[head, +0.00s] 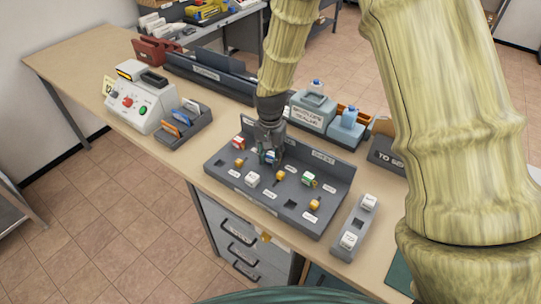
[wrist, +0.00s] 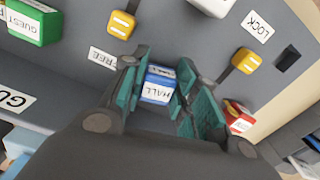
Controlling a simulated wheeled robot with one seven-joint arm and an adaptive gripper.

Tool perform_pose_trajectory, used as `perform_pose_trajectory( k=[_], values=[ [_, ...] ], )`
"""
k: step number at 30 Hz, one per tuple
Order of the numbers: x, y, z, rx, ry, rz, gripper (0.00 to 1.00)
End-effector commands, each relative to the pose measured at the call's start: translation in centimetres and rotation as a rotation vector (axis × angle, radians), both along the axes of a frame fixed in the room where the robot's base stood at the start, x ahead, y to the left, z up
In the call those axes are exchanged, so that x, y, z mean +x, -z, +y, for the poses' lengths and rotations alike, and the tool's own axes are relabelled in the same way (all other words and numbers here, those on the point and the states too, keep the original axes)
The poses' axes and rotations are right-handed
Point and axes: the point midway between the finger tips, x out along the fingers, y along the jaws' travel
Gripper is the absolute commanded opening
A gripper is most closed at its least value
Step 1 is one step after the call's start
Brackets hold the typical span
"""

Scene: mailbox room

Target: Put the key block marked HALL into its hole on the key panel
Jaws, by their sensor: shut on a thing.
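The blue and white block marked HALL (wrist: 157,86) is between the green pads of my gripper (wrist: 160,95) in the wrist view, with its label facing up. In the head view my gripper (head: 269,155) is shut on it over the back middle of the grey key panel (head: 228,178), and part of the blue block (head: 271,157) shows. The block is at or just above the panel surface; I cannot tell how deep it sits in a hole. The fingers hide the panel right around it.
The panel also bears a red block (head: 238,143), a white block (head: 252,179), a green block (head: 308,180) and yellow switches (head: 280,176). An empty hole (head: 290,204) shows at its front. A small rack (head: 358,226) with two white blocks stands to the right.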

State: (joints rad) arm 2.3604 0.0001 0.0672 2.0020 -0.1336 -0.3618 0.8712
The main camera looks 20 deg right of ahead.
Motion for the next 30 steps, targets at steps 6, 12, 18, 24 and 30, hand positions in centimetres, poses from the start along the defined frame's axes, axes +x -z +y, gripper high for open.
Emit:
perform_pose_trajectory(
  k=[6,12,18,24,30],
  values=[
    [0.00,0.57,0.01,0.000,0.000,0.001,0.12],
    [0.03,0.77,0.02,-0.001,0.001,0.001,0.12],
    [0.04,0.76,0.02,0.000,0.000,0.000,0.55],
    [0.03,0.76,0.00,-0.001,0.000,0.001,0.55],
    [0.02,0.60,0.00,-0.001,0.000,0.001,0.55]
  ],
)
